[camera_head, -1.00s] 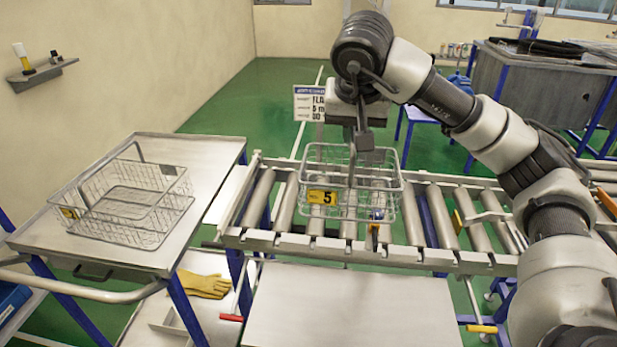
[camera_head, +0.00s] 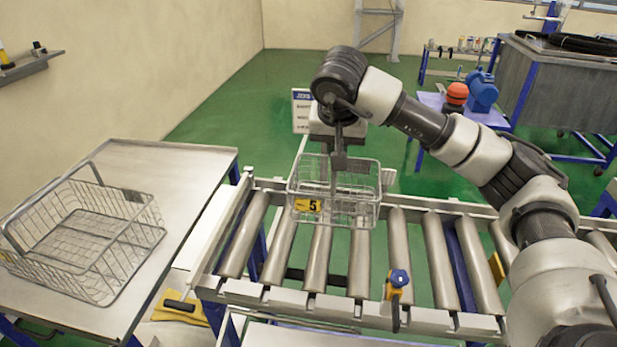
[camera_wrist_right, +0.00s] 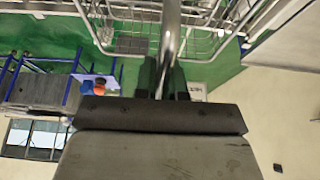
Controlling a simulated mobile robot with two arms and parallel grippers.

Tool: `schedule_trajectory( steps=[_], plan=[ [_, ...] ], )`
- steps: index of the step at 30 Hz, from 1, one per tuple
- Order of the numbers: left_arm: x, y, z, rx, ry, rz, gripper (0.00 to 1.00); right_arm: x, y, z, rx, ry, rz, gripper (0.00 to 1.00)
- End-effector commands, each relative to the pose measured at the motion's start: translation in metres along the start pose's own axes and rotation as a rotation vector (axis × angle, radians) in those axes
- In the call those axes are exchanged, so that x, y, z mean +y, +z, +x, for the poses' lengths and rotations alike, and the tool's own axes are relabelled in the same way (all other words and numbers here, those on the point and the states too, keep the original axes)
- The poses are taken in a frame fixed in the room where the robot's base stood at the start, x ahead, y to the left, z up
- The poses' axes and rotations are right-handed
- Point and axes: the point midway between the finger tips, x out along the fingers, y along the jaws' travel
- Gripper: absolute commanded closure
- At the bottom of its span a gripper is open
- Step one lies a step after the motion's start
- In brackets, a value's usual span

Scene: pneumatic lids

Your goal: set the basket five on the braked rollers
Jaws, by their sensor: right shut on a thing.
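Basket five (camera_head: 365,205) is a wire basket with a yellow tag reading 5. In the head view it is upright over the rollers (camera_head: 310,265), near the far rail. I cannot tell whether its bottom touches them. My right gripper (camera_head: 338,160) is shut on the basket's upright handle, above the basket. In the right wrist view the dark fingers (camera_wrist_right: 163,80) close around the handle bar (camera_wrist_right: 170,40), with the wire mesh (camera_wrist_right: 110,25) beyond. A yellow fitting with a blue knob (camera_head: 398,283) sits on the near rail. My left gripper is not in view.
A second wire basket (camera_head: 85,240) stands on the steel table (camera_head: 185,170) at the left. Yellow gloves (camera_head: 180,312) lie lower down between table and conveyor. Bare rollers (camera_head: 430,260) extend right of basket five. A low table with an orange-red and a blue object (camera_head: 482,92) stands behind.

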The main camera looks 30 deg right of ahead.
Motion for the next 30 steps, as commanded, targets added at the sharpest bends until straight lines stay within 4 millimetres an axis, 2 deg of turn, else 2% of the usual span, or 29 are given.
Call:
schedule_trajectory(
  steps=[1,3,10,14,21,30],
  plan=[
    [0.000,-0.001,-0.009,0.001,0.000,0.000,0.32,-0.012,-0.004,0.004,-0.005,0.000,-0.001,1.00],
    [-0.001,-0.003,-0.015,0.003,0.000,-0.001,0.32,-0.026,-0.006,0.016,-0.005,0.001,-0.002,1.00],
    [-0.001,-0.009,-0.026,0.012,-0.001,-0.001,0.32,-0.057,-0.013,0.043,-0.001,-0.001,0.000,1.00],
    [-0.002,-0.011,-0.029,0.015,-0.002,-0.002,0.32,-0.060,-0.012,0.051,-0.001,0.002,0.000,1.00],
    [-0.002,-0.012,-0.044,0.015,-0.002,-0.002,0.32,-0.060,0.001,0.080,-0.001,0.001,-0.001,1.00],
    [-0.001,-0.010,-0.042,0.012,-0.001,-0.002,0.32,-0.060,0.002,0.085,0.001,-0.001,0.000,1.00]
  ],
)
